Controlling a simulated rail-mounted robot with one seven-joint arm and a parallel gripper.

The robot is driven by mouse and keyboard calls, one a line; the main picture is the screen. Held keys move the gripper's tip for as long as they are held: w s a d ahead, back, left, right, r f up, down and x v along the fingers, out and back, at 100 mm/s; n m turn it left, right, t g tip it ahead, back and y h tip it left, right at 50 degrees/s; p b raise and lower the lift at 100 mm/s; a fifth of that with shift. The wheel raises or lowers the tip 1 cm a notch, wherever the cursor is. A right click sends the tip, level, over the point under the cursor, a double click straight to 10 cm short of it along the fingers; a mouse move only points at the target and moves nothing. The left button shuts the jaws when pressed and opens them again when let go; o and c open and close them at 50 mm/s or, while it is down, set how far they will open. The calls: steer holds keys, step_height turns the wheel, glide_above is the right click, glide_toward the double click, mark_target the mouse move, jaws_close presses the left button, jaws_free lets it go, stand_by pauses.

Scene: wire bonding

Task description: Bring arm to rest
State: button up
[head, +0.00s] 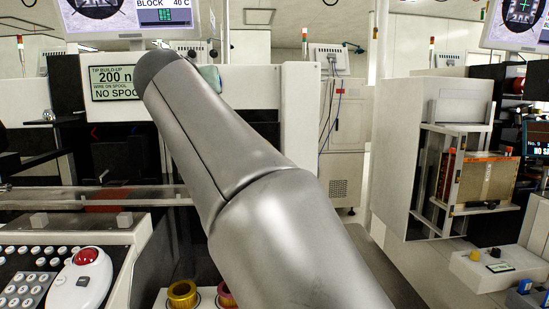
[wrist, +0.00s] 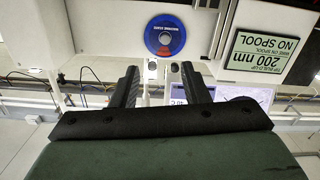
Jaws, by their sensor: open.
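My gripper (wrist: 160,78) shows in the wrist view with its two black fingers spread apart. Nothing is between the fingers. They point toward the white front of a bonding machine, which has a round blue disc (wrist: 165,36) on it and a display reading 200 nm and NO SPOOL (wrist: 267,52). In the head view my grey arm reaches from the bottom middle up to the left, in front of the same machine. The fingers are hidden behind the arm there. The display (head: 116,80) shows just left of the arm.
A keypad panel with a red button (head: 86,257) is at lower left. A gold spool (head: 182,294) and a pinkish spool (head: 226,296) stand low beside my arm. A second machine with an open rack (head: 480,180) stands at right. An aisle lies between the machines.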

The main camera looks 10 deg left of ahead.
steer(key=w+d+f+m+g+h+p, duration=0.1)
steer(key=w+d+f+g+h+p, duration=0.2)
steer(key=d, duration=0.4)
steer(key=w+d+f+g+p, duration=0.1)
steer(key=w+d+f+p, duration=0.15)
steer(key=d+p, duration=0.35)
steer(key=s+d+f+m+g+h+p, duration=0.1)
steer(key=s+d+f+g+p, duration=0.15)
steer(key=d, duration=0.35)
steer(key=s+d+f+g+p, duration=0.1)
steer(key=s+d+f+p, duration=0.1)
steer(key=d+f, duration=0.25)
steer(key=s+d+f+g+p, duration=0.3)
steer(key=s+d+f+p, duration=0.1)
steer(key=s, duration=0.6)
steer(key=s+d+f+m+g+p, duration=0.1)
steer(key=s+d+f+g+p, duration=0.2)
steer(key=s, duration=0.7)
steer(key=s+d+f+m+g+p, duration=0.1)
steer(key=s+d+f+g+p, duration=0.2)
steer(key=s+d+f+p, duration=0.3)
steer(key=s+d, duration=0.1)
steer(key=s, duration=0.2)
steer(key=shift+s, duration=0.4)
steer(key=shift+f, duration=0.1)
